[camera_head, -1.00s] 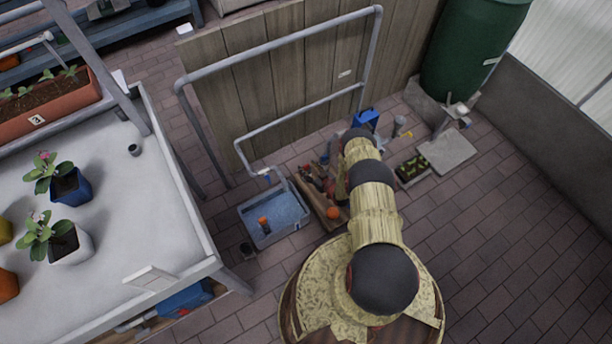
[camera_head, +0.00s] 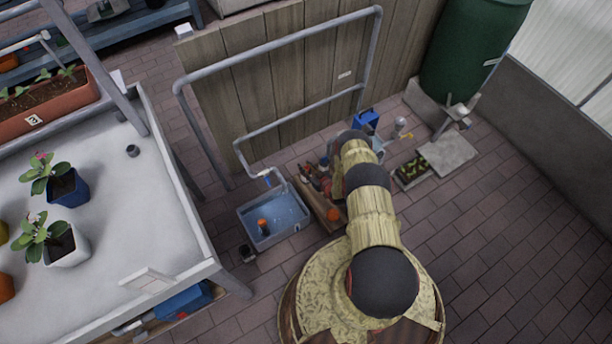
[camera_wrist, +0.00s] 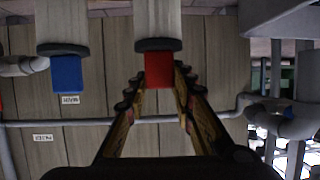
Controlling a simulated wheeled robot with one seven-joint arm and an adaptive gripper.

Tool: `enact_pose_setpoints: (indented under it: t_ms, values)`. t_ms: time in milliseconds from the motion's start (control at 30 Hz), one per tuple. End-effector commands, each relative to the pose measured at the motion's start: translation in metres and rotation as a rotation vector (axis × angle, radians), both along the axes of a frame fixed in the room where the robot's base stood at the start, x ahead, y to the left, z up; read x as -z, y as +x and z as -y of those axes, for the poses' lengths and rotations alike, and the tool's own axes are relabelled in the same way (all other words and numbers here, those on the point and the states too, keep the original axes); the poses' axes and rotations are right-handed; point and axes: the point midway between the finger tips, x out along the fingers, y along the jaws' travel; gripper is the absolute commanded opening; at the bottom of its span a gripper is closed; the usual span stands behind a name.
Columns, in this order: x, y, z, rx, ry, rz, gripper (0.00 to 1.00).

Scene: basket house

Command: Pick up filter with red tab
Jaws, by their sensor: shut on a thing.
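The filter with red tab shows in the wrist view as a pale cylinder (camera_wrist: 158,20) with a dark ring and a red tab (camera_wrist: 159,72) at its end. My gripper (camera_wrist: 160,76) has its two fingers on either side of the red tab and is shut on it. A similar pale cylinder with a blue tab (camera_wrist: 67,73) is to the left, apart from my fingers. In the head view my arm hides my gripper, and I cannot make out the red tab there.
A plank wall (camera_wrist: 95,145) with a grey pipe (camera_wrist: 60,123) is behind the fingers. Grey pipework (camera_wrist: 285,120) is at the right. In the head view, a water tub (camera_head: 275,217), a wooden crate (camera_head: 318,207) and a blue container (camera_head: 366,121) stand near my arm. Brick floor at the right is clear.

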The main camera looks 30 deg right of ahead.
Motion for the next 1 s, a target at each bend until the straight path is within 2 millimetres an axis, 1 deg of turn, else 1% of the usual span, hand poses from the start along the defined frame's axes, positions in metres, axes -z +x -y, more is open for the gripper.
enact_pose_setpoints:
  t_ms: [33,267,767,867,1000]
  values:
    - [0.0,0.0,0.0,0.0,0.0,0.0,0.13]
    - [0.0,0.0,0.0,0.0,0.0,0.0,0.0]
    - [0.0,0.0,0.0,0.0,0.0,0.0,0.0]
    - [-0.004,0.0,0.0,0.0,0.0,0.0,0.0]
    - [-0.016,0.001,0.001,0.0,0.0,0.001,0.0]
